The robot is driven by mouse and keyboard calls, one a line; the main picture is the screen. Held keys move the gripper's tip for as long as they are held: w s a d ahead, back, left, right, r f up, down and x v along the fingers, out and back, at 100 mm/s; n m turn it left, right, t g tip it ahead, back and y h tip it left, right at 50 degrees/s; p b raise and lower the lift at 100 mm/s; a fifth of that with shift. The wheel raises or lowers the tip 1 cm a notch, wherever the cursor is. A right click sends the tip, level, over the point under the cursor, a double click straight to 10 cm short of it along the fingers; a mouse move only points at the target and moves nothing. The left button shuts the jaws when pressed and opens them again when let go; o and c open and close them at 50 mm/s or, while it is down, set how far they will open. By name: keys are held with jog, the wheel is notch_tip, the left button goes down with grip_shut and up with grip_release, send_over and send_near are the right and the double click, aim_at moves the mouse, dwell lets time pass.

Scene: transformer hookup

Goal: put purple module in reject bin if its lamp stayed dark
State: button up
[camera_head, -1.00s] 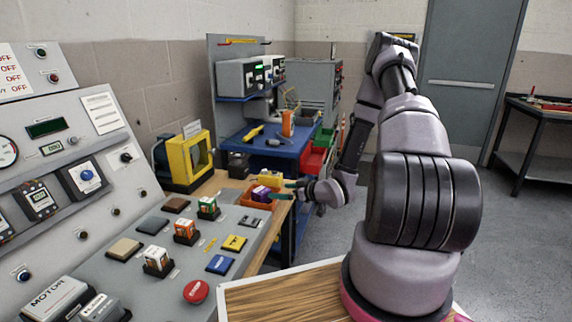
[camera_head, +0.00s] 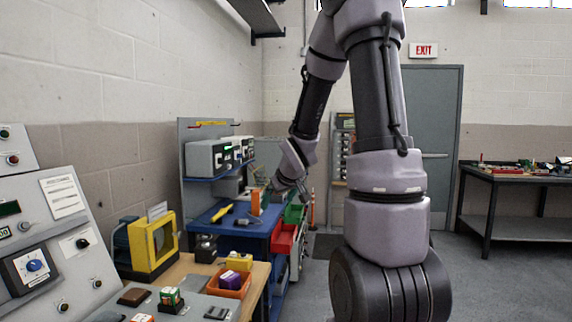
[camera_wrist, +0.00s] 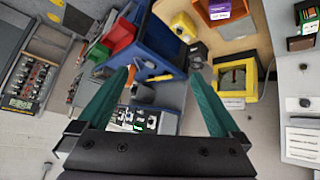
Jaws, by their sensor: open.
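The purple module (camera_head: 231,279) sits in the orange bin (camera_head: 240,291) at the end of the wooden bench in the head view. In the wrist view the purple module (camera_wrist: 219,9) shows at the top edge, with part of the orange bin (camera_wrist: 239,28) below it. My gripper (camera_wrist: 162,74) is open and empty, its two teal fingers spread wide. It is raised above the blue workbench, apart from the bin and the module. I cannot make out a lamp for the purple module.
A yellow module (camera_head: 239,261) stands behind the bin, and a yellow-framed device (camera_head: 153,243) to its left.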

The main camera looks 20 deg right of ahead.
jog(key=s+a+r+m+y, duration=0.1)
jog(key=s+a+r+m, duration=0.1)
jog(key=s+r, duration=0.3)
jog(key=s+a+r+m+g, duration=0.1)
jog(key=s+r, duration=0.4)
jog(key=s, duration=0.7)
jog(key=s+a+r+m+y, duration=0.1)
jog(key=s+a+r+m, duration=0.2)
jog(key=s+a+r, duration=0.2)
jog(key=s, duration=0.3)
jog(key=shift+s+a+r+g+y, duration=0.25)
jog(key=shift+r+g+y, duration=0.05)
jog(key=shift+r, duration=0.05)
